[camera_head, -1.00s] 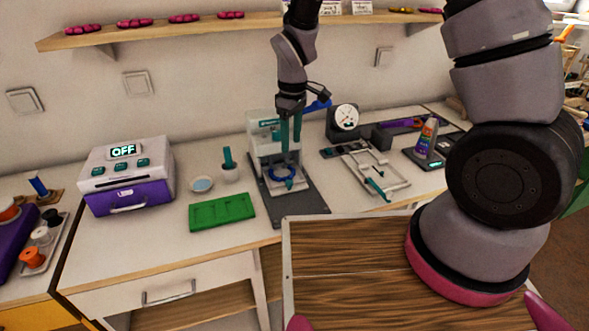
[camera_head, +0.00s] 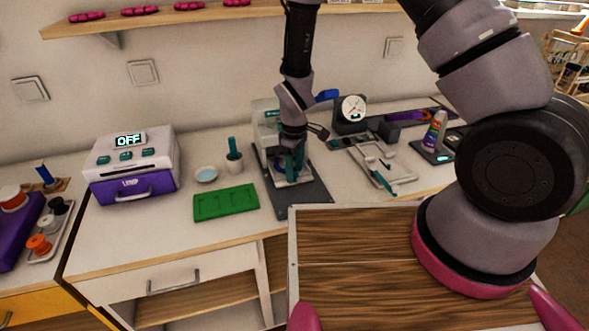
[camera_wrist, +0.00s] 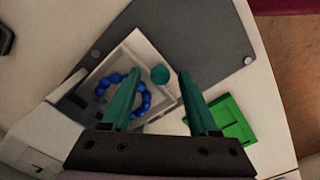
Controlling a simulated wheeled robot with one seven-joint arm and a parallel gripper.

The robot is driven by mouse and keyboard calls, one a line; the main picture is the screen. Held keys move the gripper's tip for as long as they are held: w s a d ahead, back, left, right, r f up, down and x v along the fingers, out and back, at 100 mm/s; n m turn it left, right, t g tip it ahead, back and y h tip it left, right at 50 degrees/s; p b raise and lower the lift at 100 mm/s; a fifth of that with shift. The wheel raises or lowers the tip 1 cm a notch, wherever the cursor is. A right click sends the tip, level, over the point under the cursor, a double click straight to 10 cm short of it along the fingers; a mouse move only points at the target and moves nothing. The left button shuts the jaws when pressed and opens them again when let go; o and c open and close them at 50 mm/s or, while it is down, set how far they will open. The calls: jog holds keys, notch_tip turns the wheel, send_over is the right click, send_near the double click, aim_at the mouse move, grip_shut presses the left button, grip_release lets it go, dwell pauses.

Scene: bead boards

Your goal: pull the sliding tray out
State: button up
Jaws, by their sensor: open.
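The sliding tray is pale and square with a raised rim (camera_wrist: 143,42) in the wrist view. It sits on the dark grey base plate (camera_head: 305,192) of the white press (camera_head: 263,112). A ring of blue beads (camera_wrist: 143,105) lies in the tray. A round teal knob (camera_wrist: 159,75) stands by the tray's edge, in the gap between my two teal fingers. My gripper (camera_head: 292,172) is open and low over the tray, with a finger on each side of the knob. I cannot tell whether either finger touches it. In the head view my gripper hides most of the tray.
A green board (camera_head: 226,203) lies left of the base plate. A small cup (camera_head: 234,163) and a blue dish (camera_head: 206,174) stand behind it. A purple and white box marked OFF (camera_head: 132,170) is farther left. A white frame (camera_head: 371,165) lies to the right.

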grip_shut()
dwell(1.5)
